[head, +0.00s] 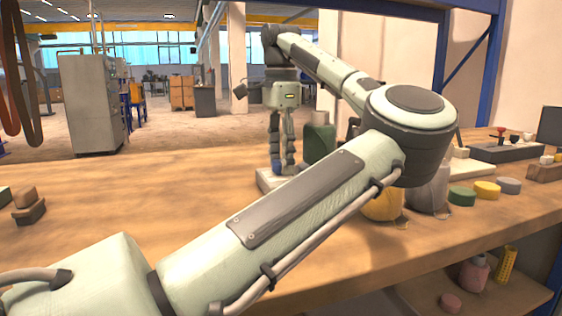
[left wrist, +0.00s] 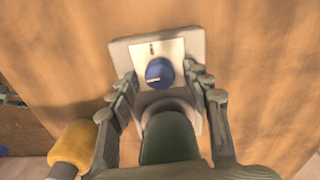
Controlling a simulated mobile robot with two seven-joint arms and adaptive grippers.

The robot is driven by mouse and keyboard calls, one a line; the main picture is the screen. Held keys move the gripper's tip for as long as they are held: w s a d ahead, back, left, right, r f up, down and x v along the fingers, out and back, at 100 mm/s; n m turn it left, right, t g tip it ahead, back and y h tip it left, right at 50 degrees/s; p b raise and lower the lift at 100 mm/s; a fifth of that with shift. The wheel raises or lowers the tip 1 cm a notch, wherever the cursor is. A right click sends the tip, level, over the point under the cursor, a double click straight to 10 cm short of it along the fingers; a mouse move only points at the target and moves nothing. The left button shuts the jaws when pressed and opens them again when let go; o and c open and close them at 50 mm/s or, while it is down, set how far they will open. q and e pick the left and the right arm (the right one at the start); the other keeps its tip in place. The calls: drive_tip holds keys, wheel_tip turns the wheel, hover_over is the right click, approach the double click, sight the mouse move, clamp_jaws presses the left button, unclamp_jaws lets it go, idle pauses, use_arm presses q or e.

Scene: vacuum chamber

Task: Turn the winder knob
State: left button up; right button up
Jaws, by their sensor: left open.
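The winder knob is a round blue knob (left wrist: 159,71) with a pale mark, on a white plate of a light grey base (left wrist: 122,50) in the left wrist view. In the head view a bit of the blue knob (head: 278,168) shows low by my fingertips, and the base (head: 264,181) lies under it on the bench. My left gripper (head: 283,164) points down over the base. In the left wrist view its open fingers (left wrist: 160,77) stand either side of the knob, with gaps between. A dark green rounded part (left wrist: 168,138) stands below the knob. My right gripper is not in view.
The wooden bench (head: 130,185) is clear on the left, apart from small blocks (head: 28,206). My left arm hides part of the bench. A yellow round item (head: 382,207), a grey one (head: 430,190) and several coloured discs (head: 487,190) stand to the right.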

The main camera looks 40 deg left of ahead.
use_arm(q)
drive_tip(key=shift+f, duration=0.25)
clamp_jaws()
idle(0.3)
